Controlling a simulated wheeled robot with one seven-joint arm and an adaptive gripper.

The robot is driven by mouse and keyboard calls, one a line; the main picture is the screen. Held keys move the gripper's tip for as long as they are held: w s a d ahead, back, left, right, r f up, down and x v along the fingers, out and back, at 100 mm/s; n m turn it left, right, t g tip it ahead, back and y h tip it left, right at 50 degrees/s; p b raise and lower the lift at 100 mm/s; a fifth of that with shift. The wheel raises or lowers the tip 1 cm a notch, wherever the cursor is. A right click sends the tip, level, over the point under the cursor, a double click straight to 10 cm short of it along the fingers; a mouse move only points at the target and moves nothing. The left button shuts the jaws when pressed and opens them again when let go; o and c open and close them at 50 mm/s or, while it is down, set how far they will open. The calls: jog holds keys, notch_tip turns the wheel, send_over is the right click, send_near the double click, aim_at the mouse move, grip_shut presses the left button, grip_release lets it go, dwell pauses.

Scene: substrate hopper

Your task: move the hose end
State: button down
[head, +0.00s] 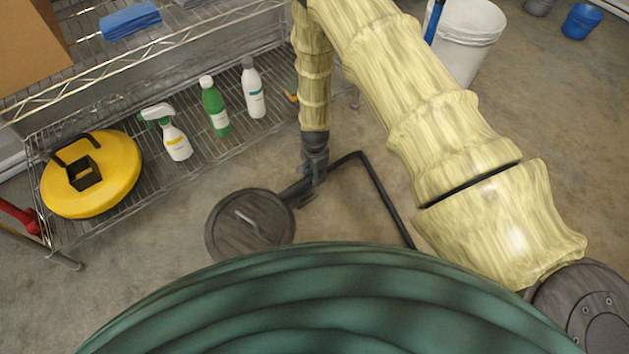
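My gripper (314,168) is small and dark at the end of my pale yellow sleeved arm. It points down over the floor, in front of the wire shelf. Its fingers are too small and dark to tell whether they are open or shut, or whether they hold anything. I cannot clearly make out a hose end. A black bent tube (385,200) runs behind and right of the gripper, near a round black disc (250,224) with a grey handle. I cannot tell if these belong to my base. A green ribbed form hides the bottom of the view.
A wire shelf (160,58) stands at the left. It bears a yellow round case (115,182), a spray bottle (176,143), a green bottle (215,106), a white bottle (253,90) and a blue cloth (130,20). A white bucket (470,45) stands behind my arm. Open floor lies right.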

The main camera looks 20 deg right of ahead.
jog(key=shift+s+a+f, duration=0.1)
jog(key=shift+s+f, duration=0.05)
jog(key=shift+f, duration=1)
jog(key=shift+f, duration=0.2)
jog(key=c, duration=1.1)
grip_release()
jog(key=shift+o, duration=0.2)
jog(key=shift+f+b, duration=0.15)
jog(key=shift+b, duration=0.45)
